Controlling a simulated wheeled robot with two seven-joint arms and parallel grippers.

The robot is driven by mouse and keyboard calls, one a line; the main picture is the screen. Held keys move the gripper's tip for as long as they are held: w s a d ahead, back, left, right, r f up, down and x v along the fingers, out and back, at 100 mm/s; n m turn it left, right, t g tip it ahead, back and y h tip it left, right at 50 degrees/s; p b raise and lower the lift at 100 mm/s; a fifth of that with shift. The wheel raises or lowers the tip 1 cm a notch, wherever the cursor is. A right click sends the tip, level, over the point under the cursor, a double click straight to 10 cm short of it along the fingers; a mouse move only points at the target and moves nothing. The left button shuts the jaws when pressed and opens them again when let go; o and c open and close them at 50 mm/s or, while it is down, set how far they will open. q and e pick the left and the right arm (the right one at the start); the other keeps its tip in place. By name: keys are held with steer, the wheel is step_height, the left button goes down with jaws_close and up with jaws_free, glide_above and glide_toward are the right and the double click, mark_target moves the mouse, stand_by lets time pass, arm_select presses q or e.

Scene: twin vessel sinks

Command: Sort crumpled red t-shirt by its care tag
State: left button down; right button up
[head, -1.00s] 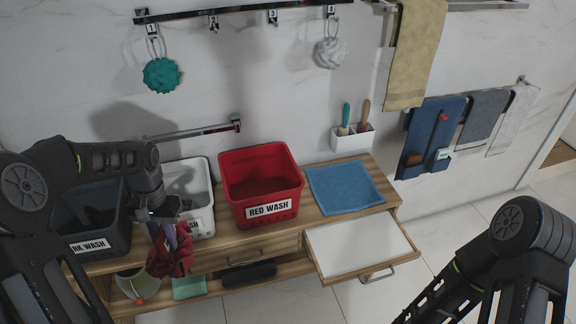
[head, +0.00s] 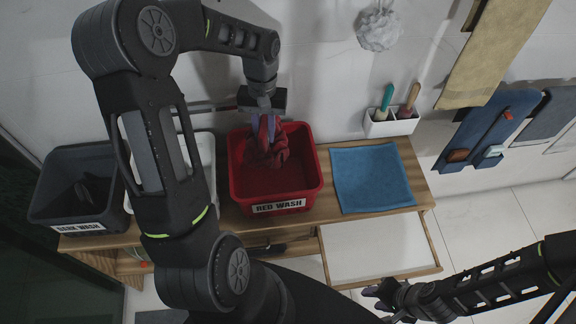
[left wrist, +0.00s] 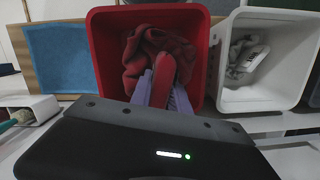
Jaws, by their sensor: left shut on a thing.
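The crumpled red t-shirt (head: 266,152) hangs from my left gripper (head: 264,128), which is shut on it over the red bin (head: 309,180) labelled RED WASH. In the left wrist view the shirt (left wrist: 150,48) lies within the bin's outline, between the purple fingers (left wrist: 162,92). I cannot tell whether it touches the bin's floor. No care tag can be read. My right gripper (head: 384,296) is low by the open drawer, away from the shirt; its jaw gap is unclear.
The dark bin (head: 105,205), labelled DARK WASH, stands left. The white bin (left wrist: 270,97) is beside the red one, partly behind my left arm in the head view. A blue cloth (head: 370,178) lies right of the red bin. The white-bottomed drawer (head: 375,245) juts out in front.

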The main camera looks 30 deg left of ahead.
arm_select(q)
steer(key=shift+s+r, duration=0.15)
steer(key=shift+s, duration=0.15)
steer(key=shift+w+f, duration=0.15)
steer(key=shift+f, duration=0.1)
steer(key=shift+f+b, duration=2.1)
steer(key=shift+f, duration=0.8)
steer(key=c, duration=1.2)
jaws_free()
steer(key=shift+o, duration=0.2)
steer(key=shift+r, duration=0.15)
